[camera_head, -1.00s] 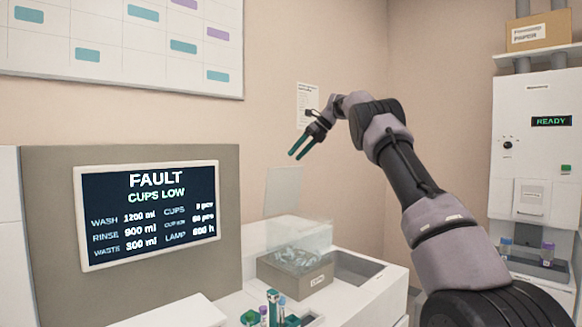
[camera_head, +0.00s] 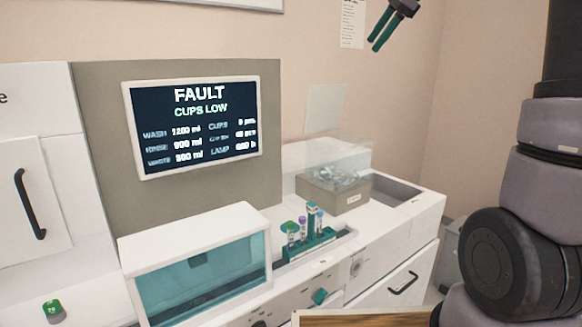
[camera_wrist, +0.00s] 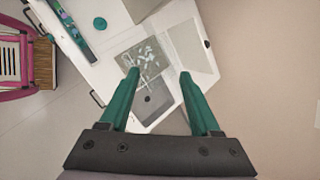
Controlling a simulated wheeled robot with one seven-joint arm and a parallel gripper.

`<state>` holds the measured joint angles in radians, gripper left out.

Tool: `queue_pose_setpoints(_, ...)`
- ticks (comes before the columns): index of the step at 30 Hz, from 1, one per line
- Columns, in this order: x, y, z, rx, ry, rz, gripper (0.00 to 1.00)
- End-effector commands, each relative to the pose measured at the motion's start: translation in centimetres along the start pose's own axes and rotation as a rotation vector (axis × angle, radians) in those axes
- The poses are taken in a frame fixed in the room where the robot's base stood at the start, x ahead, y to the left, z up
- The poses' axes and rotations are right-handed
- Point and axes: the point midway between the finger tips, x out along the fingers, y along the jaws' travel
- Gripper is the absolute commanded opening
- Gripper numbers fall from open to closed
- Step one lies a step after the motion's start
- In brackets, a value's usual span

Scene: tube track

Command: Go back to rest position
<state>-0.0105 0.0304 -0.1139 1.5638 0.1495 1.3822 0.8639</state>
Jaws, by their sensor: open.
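My gripper (camera_head: 383,29) is at the top of the head view, in the air in front of the wall and above the machine. Its two green fingers are apart with nothing between them. In the wrist view my gripper (camera_wrist: 158,75) is also open and empty. Below it lies the cup bin (camera_wrist: 128,62) with small clear pieces inside, and its clear lid stands open. My arm (camera_head: 520,230) rises along the right edge of the head view; the link between it and the gripper is out of frame.
A fault screen (camera_head: 195,125) reads "CUPS LOW". A green rack (camera_head: 305,246) with several tubes stands in a slot on the machine. The grey-brown cup bin (camera_head: 333,196) sits behind it, beside an empty recess (camera_head: 385,188). A glass-fronted box (camera_head: 200,275) is front left.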

Motion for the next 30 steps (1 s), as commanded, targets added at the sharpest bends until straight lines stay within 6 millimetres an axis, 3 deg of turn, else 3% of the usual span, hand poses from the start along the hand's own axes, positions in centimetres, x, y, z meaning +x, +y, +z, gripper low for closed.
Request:
queue_pose_setpoints(3,-1.6,4.6,0.5,-0.167,0.038,-0.015,0.64)
queue_pose_setpoints(9,-2.9,12.5,0.7,-0.466,0.114,-0.023,0.64)
queue_pose_setpoints(18,-2.4,24.7,-0.4,-0.923,0.242,0.000,0.64)
queue_pose_setpoints(21,-1.8,28.0,-1.0,-1.047,0.277,0.015,0.64)
queue_pose_setpoints(25,-1.1,30.7,-1.6,-1.158,0.310,0.032,0.64)
queue_pose_setpoints(30,-0.8,32.0,-2.0,-1.210,0.324,0.042,0.64)
